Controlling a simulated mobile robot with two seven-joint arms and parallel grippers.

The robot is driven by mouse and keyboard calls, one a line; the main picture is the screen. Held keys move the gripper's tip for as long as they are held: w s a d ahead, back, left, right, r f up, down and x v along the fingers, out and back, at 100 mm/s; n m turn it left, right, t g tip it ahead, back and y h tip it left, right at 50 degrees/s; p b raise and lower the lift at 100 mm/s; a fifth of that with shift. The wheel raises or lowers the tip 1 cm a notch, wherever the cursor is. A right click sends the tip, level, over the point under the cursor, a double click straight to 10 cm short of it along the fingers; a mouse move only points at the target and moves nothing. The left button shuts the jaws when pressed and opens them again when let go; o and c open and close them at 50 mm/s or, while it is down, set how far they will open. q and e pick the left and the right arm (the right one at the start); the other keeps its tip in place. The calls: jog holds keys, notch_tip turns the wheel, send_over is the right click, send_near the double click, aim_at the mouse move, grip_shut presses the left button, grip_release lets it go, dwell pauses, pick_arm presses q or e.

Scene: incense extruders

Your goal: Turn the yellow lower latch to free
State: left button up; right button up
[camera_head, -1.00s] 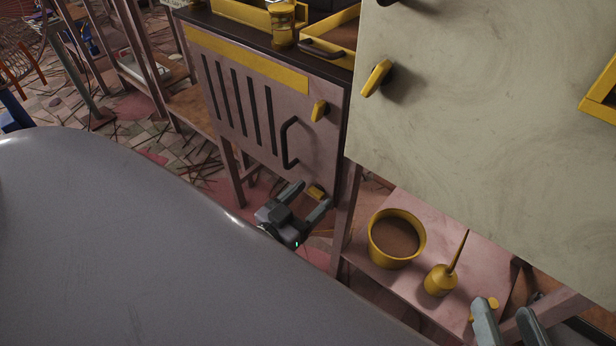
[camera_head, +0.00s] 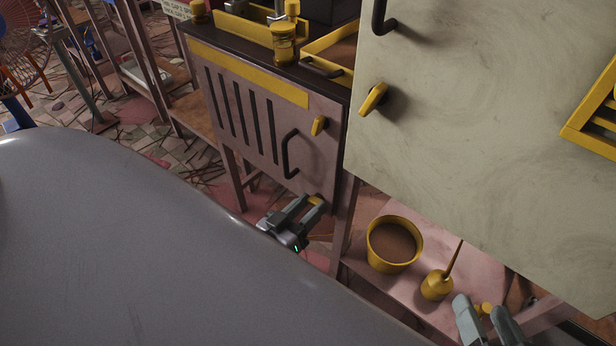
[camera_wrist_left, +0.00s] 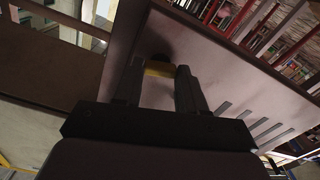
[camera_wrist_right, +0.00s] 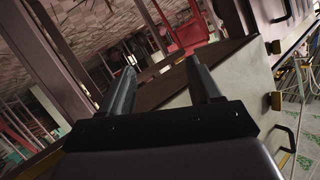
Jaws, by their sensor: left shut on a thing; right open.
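The yellow lower latch (camera_head: 315,201) sits near the bottom right of the pink-brown slotted cabinet door, low by its edge. My left gripper (camera_head: 309,205) has its fingers on either side of the latch and is shut on it. In the left wrist view the latch (camera_wrist_left: 160,69) shows as a yellow bar between the two fingertips. The yellow upper latch (camera_head: 319,125) on the same door stands tilted, close to upright. My right gripper (camera_head: 484,308) is open at the lower right, away from the door; its parted fingers (camera_wrist_right: 202,78) show in the right wrist view.
A black door handle (camera_head: 288,155) sticks out just above the lower latch. A large pale panel (camera_head: 470,130) with another yellow latch (camera_head: 373,98) stands to the right.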

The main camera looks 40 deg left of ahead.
pick_arm(q)
jog(key=shift+r+n+p, duration=0.25)
jog(key=shift+n+p, duration=0.1)
jog(key=shift+n, duration=0.15)
jog(key=n+p, duration=0.1)
jog(key=n, duration=0.1)
jog(key=shift+f+n+p, duration=0.1)
jog(key=shift+n+p, duration=0.25)
jog(key=shift+n, duration=0.05)
jog(key=n+p, duration=0.1)
jog(key=n, duration=0.1)
jog(key=shift+n, duration=0.3)
jog(key=n, duration=0.2)
jog(key=shift+f+n+p, duration=0.15)
jog(key=shift+n+p, duration=0.15)
jog(key=shift+n, duration=1.4)
pick_arm(e)
jog(key=shift+s+d+r+n+h, duration=0.1)
jog(key=shift+s+d+r+h, duration=0.05)
jog(key=shift+d+h, duration=0.3)
jog(key=shift+s+d+r+n+h, duration=0.1)
jog(key=shift+s+d+r+h, duration=0.15)
jog(key=shift+d, duration=0.3)
jog(key=shift+s+d+r+n+h, duration=0.1)
jog(key=shift+d+h, duration=0.3)
jog(key=shift+d, duration=0.1)
jog(key=shift+d, duration=0.1)
pick_arm(q)
jog(key=o, duration=1.1)
jog(key=shift+c, duration=0.2)
